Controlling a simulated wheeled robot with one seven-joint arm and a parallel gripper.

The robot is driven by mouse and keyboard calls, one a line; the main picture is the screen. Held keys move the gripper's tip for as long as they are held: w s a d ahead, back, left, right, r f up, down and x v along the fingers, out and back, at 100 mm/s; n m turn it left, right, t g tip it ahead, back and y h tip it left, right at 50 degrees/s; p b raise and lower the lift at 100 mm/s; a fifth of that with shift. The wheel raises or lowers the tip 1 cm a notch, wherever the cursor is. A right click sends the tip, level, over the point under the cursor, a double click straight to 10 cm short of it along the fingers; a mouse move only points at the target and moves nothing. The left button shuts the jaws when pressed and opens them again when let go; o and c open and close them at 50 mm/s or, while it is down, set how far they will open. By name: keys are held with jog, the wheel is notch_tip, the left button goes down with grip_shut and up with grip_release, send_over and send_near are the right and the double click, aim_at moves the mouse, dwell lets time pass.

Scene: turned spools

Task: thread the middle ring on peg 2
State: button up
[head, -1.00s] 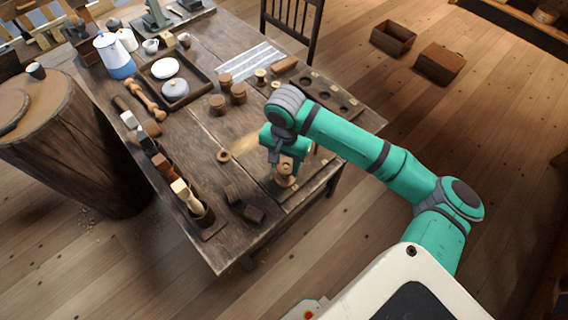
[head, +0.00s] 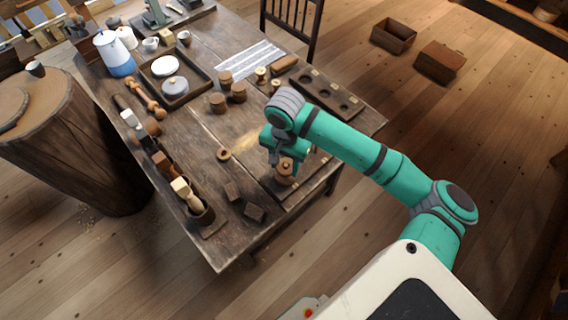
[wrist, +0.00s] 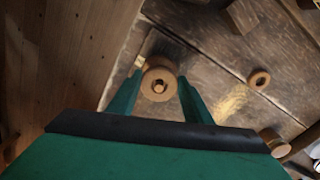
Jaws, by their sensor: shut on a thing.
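My gripper (wrist: 158,92) has its two teal fingers on either side of a round tan wooden ring (wrist: 153,72). In the wrist view a pale round peg tip (wrist: 159,87) shows in the middle of the ring, so the ring appears to be around a peg. How far down it sits cannot be told. In the head view my gripper (head: 286,164) points down over the table's front right part, with the wooden ring (head: 285,179) partly hidden at its fingers. A smaller loose ring (head: 224,155) lies flat on the table to the left; it also shows in the wrist view (wrist: 260,79).
Round wooden pieces (head: 218,102) stand behind my gripper. A dark board with round hollows (head: 332,97) lies at the back right, under my arm's reach. A rack of tools (head: 165,163) lines the left edge.

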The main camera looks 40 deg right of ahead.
jog(key=o, duration=1.7)
jog(key=shift+c, duration=0.2)
notch_tip(320, 180, up, 10)
dwell(0.3)
dwell(0.5)
